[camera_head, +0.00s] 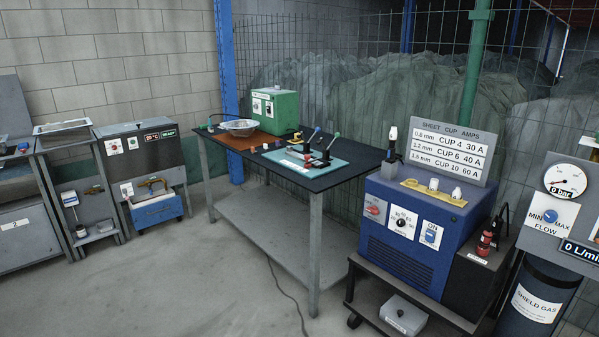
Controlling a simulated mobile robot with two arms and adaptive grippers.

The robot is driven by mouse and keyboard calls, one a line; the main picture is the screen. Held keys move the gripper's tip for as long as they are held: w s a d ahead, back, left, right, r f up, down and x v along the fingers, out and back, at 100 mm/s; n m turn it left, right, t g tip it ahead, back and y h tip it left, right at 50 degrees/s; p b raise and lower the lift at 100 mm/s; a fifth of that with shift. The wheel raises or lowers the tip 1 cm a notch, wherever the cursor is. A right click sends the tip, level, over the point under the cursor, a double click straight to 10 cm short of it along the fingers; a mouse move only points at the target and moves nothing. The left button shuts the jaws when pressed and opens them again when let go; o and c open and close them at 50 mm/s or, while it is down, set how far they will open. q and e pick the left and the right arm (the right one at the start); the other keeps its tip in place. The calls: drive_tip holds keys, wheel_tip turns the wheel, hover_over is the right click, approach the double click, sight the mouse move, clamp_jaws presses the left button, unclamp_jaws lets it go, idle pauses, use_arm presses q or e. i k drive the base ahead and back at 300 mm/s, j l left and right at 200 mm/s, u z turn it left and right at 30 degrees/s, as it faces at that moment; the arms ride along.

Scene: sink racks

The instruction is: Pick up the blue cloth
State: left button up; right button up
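I cannot make out a clear blue cloth in the head view. A flat teal-blue mat (341,167) lies on the dark worktable, with small tools standing and lying on it; I cannot tell if it is cloth. A blue tray-like box (157,212) sits low on the front of the grey machine at the left, with a brownish-yellow handle or hose above it. Neither of my grippers is in view.
The worktable (262,170) also holds a green box (277,110) and a wire basket (238,127). A blue welding unit (410,225) on a cart and a gas bottle (535,300) stand at the right. A cable crosses the floor. Open floor (180,285) lies in front.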

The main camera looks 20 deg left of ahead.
sight(23, 146)
drive_tip(key=i+j+u, duration=0.25)
drive_tip(key=u, duration=0.2)
drive_tip(key=i+j+u, duration=0.1)
drive_tip(key=i+u, duration=1.05)
drive_tip(key=u, duration=0.2)
drive_tip(key=i+u, duration=0.15)
drive_tip(key=i, duration=0.8)
drive_tip(key=i+l+u, duration=0.1)
drive_tip(key=i, duration=0.9)
drive_tip(key=i+j+u, duration=0.2)
drive_tip(key=i+u, duration=0.25)
drive_tip(key=i, duration=0.25)
drive_tip(key=i+u, duration=0.45)
drive_tip(key=i, duration=0.2)
drive_tip(key=i+l+u, duration=0.45)
drive_tip(key=i, duration=0.2)
drive_tip(key=i+j, duration=0.15)
drive_tip(key=i, duration=0.25)
drive_tip(key=i+j, duration=0.15)
drive_tip(key=i, duration=0.3)
drive_tip(key=i+j+z, duration=0.1)
drive_tip(key=i, duration=0.3)
drive_tip(key=i+j, duration=0.25)
drive_tip(key=i, duration=0.15)
